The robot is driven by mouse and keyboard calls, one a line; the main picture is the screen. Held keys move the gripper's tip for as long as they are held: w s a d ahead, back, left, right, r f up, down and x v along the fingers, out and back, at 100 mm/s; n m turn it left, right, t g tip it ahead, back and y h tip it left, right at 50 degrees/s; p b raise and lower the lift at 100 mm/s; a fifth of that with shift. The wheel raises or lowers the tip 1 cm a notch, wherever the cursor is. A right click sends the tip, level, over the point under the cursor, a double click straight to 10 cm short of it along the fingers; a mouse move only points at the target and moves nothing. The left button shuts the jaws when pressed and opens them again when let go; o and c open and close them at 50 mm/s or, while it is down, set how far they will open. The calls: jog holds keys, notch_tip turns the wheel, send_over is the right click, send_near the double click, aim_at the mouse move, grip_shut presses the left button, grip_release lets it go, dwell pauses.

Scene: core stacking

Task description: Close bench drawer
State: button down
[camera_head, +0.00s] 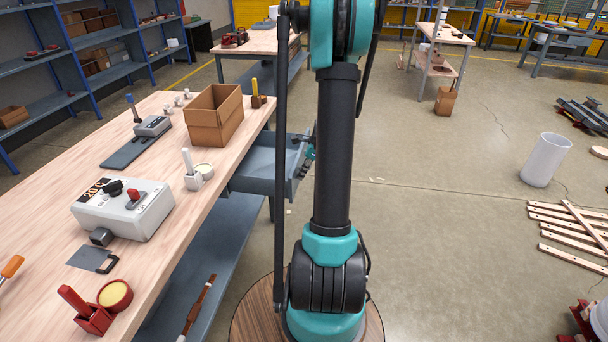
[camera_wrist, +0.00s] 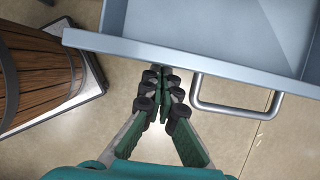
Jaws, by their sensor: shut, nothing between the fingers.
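The bench drawer (camera_head: 266,172) is grey-blue metal and stands pulled out under the bench top in the head view. In the wrist view the drawer (camera_wrist: 170,48) shows its front panel edge and part of its empty inside. Its handle (camera_wrist: 240,110) is a grey bar to the right of my gripper. My gripper (camera_wrist: 162,70) is shut and empty, with its fingertips at the drawer's front panel, left of the handle. I cannot tell whether the fingertips touch the panel. In the head view my gripper (camera_head: 309,150) is partly hidden behind my arm.
The wooden bench (camera_head: 165,210) carries a cardboard box (camera_head: 213,118), a grey control box (camera_head: 122,210) and small holders. A wooden barrel (camera_wrist: 38,75) stands left of my gripper in the wrist view. The floor (camera_head: 440,200) right of my arm is mostly clear.

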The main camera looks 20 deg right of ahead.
jog(key=w+a, duration=0.3)
jog(key=a, duration=0.2)
jog(key=w+a, duration=0.4)
jog(key=a, duration=0.1)
jog(key=w+a, duration=0.3)
jog(key=a, duration=0.3)
jog(key=shift+w, duration=0.35)
jog(key=shift+d, duration=0.1)
